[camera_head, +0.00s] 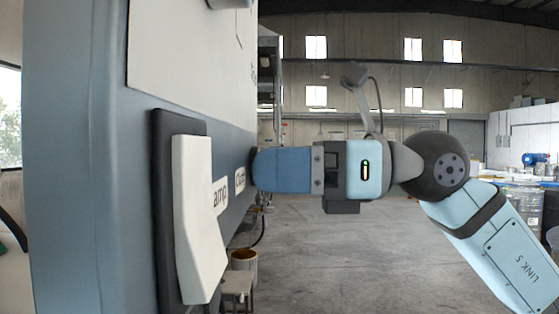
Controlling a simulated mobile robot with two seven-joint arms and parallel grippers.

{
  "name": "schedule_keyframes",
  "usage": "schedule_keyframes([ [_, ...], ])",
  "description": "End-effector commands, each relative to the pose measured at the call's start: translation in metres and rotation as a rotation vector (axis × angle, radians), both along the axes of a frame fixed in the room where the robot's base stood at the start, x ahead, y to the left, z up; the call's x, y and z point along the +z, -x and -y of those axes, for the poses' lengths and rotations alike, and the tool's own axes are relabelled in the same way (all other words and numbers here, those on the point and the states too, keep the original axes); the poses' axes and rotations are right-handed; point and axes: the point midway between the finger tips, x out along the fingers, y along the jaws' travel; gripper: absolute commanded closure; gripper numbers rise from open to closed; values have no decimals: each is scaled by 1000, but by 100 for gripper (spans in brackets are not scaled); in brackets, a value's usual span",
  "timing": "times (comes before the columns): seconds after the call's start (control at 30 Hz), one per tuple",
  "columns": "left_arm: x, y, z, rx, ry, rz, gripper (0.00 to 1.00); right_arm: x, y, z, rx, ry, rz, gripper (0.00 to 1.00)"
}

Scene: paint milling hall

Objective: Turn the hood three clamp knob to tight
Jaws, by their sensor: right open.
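My right gripper (258,170) comes in from the right with its blue fingers pointing left at the side of a large blue-grey machine housing (75,150). It is open and seen side-on, its fingertips at or very near the housing face. A small white label (240,180) shows just left of the fingertips. Another label (220,194), ending in "amp", is partly covered by a white tapered handle-like piece (195,215) on a dark backing. No clamp knob can be made out clearly; the fingers may hide it. My left gripper is not in view.
A yellowish bucket (244,262) stands beyond the housing, above a small stand (237,286). The concrete floor (340,255) under my right arm is open. Drums (522,200) and other equipment stand at the far right.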

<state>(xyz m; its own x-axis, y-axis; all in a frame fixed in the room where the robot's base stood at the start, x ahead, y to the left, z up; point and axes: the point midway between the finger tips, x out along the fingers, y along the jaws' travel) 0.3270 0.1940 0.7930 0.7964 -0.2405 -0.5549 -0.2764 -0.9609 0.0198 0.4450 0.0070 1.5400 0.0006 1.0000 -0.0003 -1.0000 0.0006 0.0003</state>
Motion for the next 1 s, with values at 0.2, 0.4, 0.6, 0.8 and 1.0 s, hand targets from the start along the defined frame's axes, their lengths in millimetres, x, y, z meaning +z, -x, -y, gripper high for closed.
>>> schedule_keyframes([
  [0.2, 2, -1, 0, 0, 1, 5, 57, 0, 0, 0, 0, 0, 0, 19],
  [0.4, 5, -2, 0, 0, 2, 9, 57, 0, 0, 0, 0, 0, 0, 64],
  [0.6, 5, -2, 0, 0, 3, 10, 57, 0, 0, 0, 0, 0, -7, 64],
  [0.8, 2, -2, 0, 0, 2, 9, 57, -1, 0, 0, 0, 0, -62, 64],
  [1.0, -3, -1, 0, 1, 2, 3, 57, -1, 0, 0, 1, 1, -191, 64],
])
